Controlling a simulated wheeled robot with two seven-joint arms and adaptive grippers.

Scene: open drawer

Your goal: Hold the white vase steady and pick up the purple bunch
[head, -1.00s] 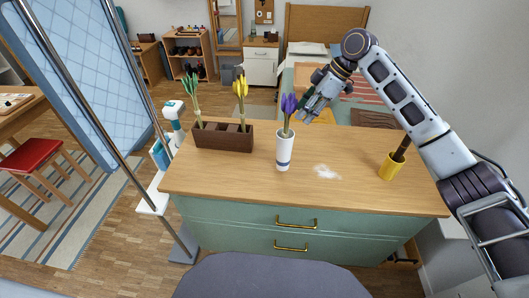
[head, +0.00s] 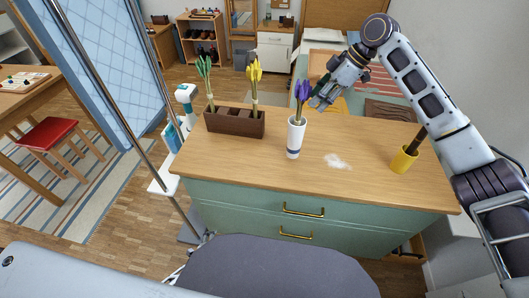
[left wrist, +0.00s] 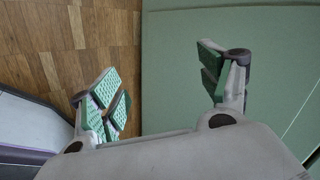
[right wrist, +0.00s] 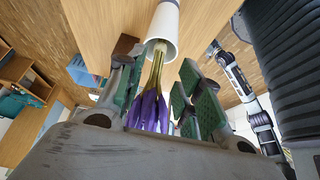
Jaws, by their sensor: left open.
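The purple bunch (head: 302,92) stands upright in the white vase (head: 295,138) on the wooden counter. My right gripper (head: 318,101) is just right of the bunch at flower height. In the right wrist view, its fingers (right wrist: 160,95) are apart, with the purple flowers (right wrist: 152,110) showing between them and the stems running into the vase mouth (right wrist: 162,38). I cannot tell whether the fingers touch the flowers. My left gripper (left wrist: 162,78) is open and empty beside the green drawer front, above the floor.
A brown planter (head: 234,124) with green and yellow bunches stands left of the vase. A yellow pot (head: 403,160) holding a brown stick is at the right. White powder (head: 337,161) lies between. The counter (head: 250,163) is bare at the front.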

